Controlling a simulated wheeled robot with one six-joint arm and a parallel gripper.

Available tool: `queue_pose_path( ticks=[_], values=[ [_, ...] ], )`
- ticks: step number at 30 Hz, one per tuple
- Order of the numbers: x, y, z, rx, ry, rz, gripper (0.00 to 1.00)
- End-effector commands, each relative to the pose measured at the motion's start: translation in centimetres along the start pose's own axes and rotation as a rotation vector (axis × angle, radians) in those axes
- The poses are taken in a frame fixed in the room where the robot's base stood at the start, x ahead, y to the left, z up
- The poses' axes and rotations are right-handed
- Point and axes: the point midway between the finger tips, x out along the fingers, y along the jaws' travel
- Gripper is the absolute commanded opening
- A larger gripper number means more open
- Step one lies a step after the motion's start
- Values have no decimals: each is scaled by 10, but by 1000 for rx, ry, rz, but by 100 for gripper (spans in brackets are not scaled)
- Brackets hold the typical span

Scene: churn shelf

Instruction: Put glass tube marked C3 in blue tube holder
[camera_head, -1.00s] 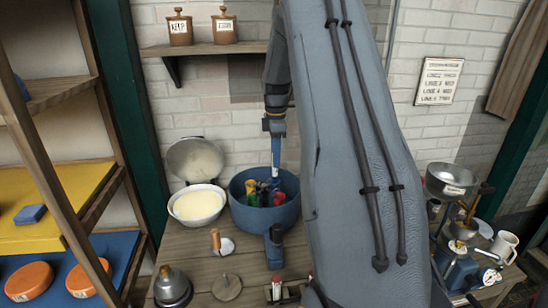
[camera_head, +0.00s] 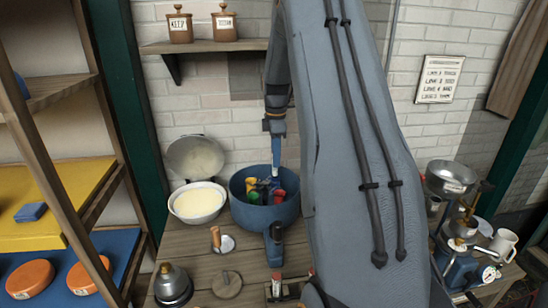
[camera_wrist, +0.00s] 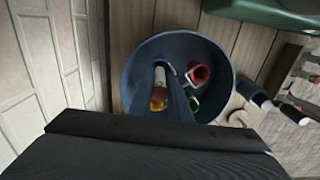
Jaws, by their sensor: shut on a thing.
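My gripper (camera_head: 276,163) points down over the dark blue pot (camera_head: 248,215) and is shut on a pale, slim tube; its whitish part (camera_head: 276,171) shows just below the fingertips. The wrist view shows the pale tube (camera_wrist: 160,76) between the fingers, with something orange-yellow behind it. No C3 marking is legible. Coloured cylinders stand in the pot: a green one (camera_head: 254,196), a red one (camera_head: 279,196) and a blue one (camera_head: 273,182). The red one (camera_wrist: 200,73) looks open-topped in the wrist view. I cannot tell surely which is the blue tube holder.
A white bowl (camera_head: 197,204) stands left of the pot. A metal bell-shaped thing (camera_head: 172,286) and a wooden disc (camera_head: 227,285) lie in front. A blue handle-like piece (camera_head: 274,245) juts from the pot's front. A shelf (camera_head: 205,46) hangs above.

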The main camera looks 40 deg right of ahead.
Motion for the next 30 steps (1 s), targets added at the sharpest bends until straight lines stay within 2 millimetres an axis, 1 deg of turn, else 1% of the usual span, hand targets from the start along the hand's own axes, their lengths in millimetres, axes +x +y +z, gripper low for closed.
queue_pose_path(
  ticks=[8, 22, 30],
  values=[
    [1, 0, 0, 0, 0, 0, 0],
    [11, 0, 0, 0, 0, 1, 0],
    [12, 0, 0, 0, 0, 1, 0]
  ],
)
